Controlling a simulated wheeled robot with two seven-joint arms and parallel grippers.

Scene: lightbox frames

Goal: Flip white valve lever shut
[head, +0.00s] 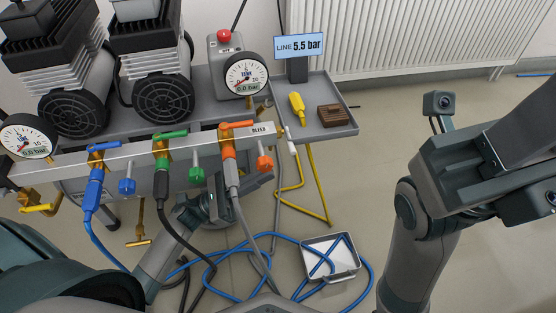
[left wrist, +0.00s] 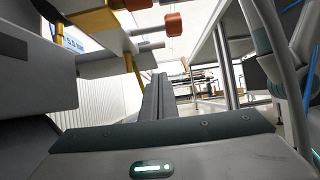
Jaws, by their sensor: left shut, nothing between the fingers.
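The small white valve lever (head: 292,147) is at the right end of the metal manifold (head: 205,153), beside the BLEED label and just right of the orange knob. It points downward, slightly tilted. My left gripper (head: 217,204) is below the manifold, left of the lever and apart from it. Its fingertips are partly hidden by the manifold and hoses. In the left wrist view its fingers (left wrist: 158,100) are shut and empty, pointing forward below an orange knob (left wrist: 174,23). I cannot make out the white lever there. My right arm is at the right; its fingers are not visible.
Blue, green and orange levers (head: 237,125) with hoses line the manifold. A gauge (head: 246,76) and a side tray (head: 337,131) stand behind. A yellow tube (head: 322,190) hangs below the manifold's right end. Blue hose (head: 227,252) loops around a white floor tray (head: 347,273).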

